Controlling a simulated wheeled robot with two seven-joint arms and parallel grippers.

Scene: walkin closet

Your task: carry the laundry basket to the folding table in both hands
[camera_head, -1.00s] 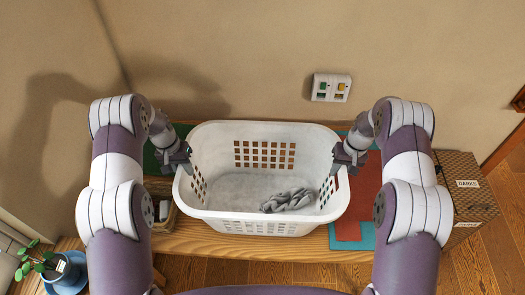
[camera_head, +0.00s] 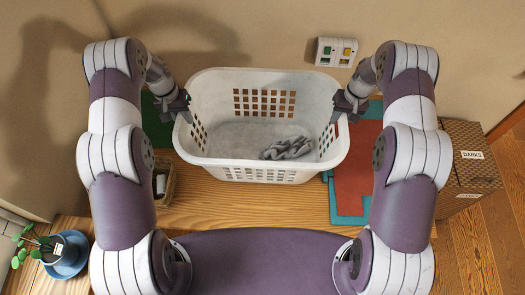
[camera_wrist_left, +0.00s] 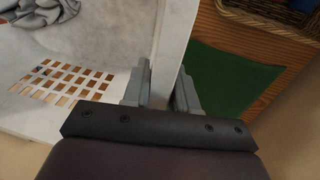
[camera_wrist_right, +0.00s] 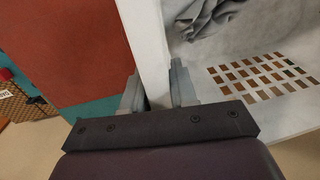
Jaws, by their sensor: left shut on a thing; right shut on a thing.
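The white laundry basket (camera_head: 262,174) is upright in the middle of the head view, with a crumpled grey cloth (camera_head: 286,148) inside at the right. My left gripper (camera_head: 181,108) is shut on its left rim; the left wrist view shows the rim (camera_wrist_left: 176,45) between the fingers (camera_wrist_left: 160,88). My right gripper (camera_head: 345,104) is shut on its right rim; the right wrist view shows the rim (camera_wrist_right: 146,40) between the fingers (camera_wrist_right: 158,90). The wooden table (camera_head: 240,208) is below the basket. I cannot tell whether the basket's bottom touches it.
Red and teal cloths (camera_head: 352,175) lie right of the basket; a green cloth (camera_head: 157,125) and small wicker basket (camera_head: 165,182) lie left. A "DARKS" box (camera_head: 468,160) stands far right, a potted plant (camera_head: 55,250) at lower left. A switch panel (camera_head: 336,52) is on the wall behind.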

